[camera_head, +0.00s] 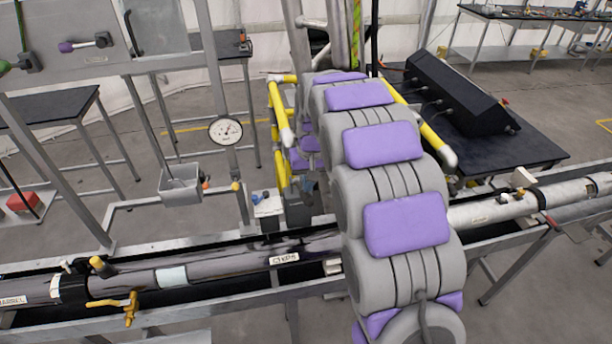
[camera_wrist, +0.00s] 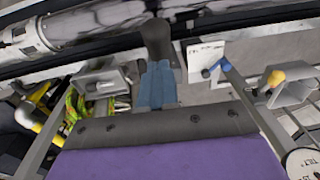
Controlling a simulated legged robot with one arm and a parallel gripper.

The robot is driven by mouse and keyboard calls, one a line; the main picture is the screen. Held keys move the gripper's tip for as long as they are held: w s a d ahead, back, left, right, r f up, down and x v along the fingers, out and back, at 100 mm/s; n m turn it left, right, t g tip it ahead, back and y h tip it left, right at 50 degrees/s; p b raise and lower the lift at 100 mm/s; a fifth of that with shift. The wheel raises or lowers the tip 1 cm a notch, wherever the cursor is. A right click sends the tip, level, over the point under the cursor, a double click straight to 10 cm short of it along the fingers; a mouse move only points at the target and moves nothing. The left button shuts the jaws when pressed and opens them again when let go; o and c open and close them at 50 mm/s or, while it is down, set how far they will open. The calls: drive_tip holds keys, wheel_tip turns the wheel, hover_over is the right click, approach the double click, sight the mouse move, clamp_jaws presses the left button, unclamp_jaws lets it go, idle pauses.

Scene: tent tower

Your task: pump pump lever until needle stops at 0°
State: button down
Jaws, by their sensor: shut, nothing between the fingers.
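A round white gauge (camera_head: 226,130) with a dark needle hangs on a metal post left of centre; its numbers are too small to read. Its edge also shows in the wrist view (camera_wrist: 303,165). My gripper (camera_head: 308,186) is mostly hidden behind my arm in the head view. In the wrist view its blue-grey fingers (camera_wrist: 157,85) are together and empty. A dark grey handle-like piece (camera_wrist: 157,40), perhaps the pump lever, is just beyond the fingertips; touching cannot be told. It shows as a dark block (camera_head: 298,211) in the head view.
A white labelled box (camera_wrist: 205,60) with a blue handle (camera_wrist: 222,66) is close beside the fingers. A long grey pipe (camera_head: 225,262) runs across the front. A black console (camera_head: 450,92) stands on the right table.

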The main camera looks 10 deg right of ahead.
drive_tip(key=shift+a, duration=0.1)
idle(0.3)
drive_tip(key=shift+s+a+f+t+b, duration=0.1)
drive_tip(key=shift+s+f+t+b, duration=0.2)
drive_tip(key=shift+s+f+b, duration=0.2)
drive_tip(key=s+f+t+b, duration=0.3)
drive_tip(key=s+f+b, duration=0.1)
drive_tip(key=f, duration=0.7)
drive_tip(key=shift+s+t+b, duration=0.4)
drive_tip(key=shift+b, duration=0.5)
